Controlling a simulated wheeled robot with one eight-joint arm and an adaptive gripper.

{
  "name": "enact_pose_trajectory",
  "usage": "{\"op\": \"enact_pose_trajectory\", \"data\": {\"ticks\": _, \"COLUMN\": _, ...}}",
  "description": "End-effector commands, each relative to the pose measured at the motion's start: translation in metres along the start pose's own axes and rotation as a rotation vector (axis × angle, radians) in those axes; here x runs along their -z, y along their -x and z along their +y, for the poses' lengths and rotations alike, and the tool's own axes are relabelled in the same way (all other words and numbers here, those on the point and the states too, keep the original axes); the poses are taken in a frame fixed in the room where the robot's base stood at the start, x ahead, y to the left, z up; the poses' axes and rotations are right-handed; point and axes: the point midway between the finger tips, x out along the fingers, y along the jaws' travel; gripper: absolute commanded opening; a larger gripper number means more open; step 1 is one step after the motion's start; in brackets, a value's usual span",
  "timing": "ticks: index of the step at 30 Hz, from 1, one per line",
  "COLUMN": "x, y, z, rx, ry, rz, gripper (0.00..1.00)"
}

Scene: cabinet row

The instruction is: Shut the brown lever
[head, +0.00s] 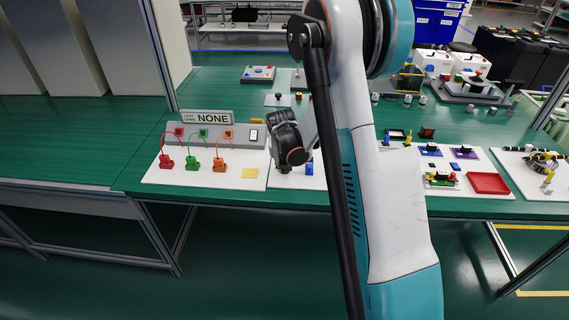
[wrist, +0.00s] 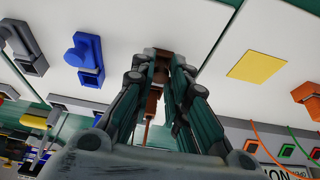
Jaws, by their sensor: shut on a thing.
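The brown lever (wrist: 153,102) shows in the wrist view between the fingers of my gripper (wrist: 162,66). Brown parts show at the fingertips and in the gap below them. The fingers are shut on it and hide much of its shape, so I cannot tell its exact angle. In the head view my arm covers the brown lever and my fingers.
A yellow square (wrist: 258,66) lies flat on the other side. Red (head: 167,161), green (head: 192,162) and orange (head: 218,164) plugs stand on the left board.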

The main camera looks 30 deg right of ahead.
Motion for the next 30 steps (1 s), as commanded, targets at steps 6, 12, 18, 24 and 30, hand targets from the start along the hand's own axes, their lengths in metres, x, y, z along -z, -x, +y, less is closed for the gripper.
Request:
{"op": "enact_pose_trajectory", "data": {"ticks": 6, "x": 0.0, "y": 0.0, "z": 0.0, "rx": 0.001, "ry": -0.001, "rz": 0.006, "gripper": 0.21}}
{"op": "enact_pose_trajectory", "data": {"ticks": 12, "x": 0.0, "y": 0.0, "z": 0.0, "rx": 0.0, "ry": -0.001, "rz": 0.005, "gripper": 0.36}}
{"op": "enact_pose_trajectory", "data": {"ticks": 18, "x": 0.0, "y": 0.001, "z": 0.0, "rx": 0.0, "ry": 0.0, "rz": 0.004, "gripper": 0.36}}
{"op": "enact_pose_trajectory", "data": {"ticks": 24, "x": 0.0, "y": 0.015, "z": 0.0, "rx": 0.0, "ry": 0.0, "rz": 0.004, "gripper": 0.36}}
{"op": "enact_pose_trajectory", "data": {"ticks": 30, "x": 0.0, "y": 0.047, "z": 0.0, "rx": 0.0, "ry": 0.0, "rz": 0.004, "gripper": 0.36}}
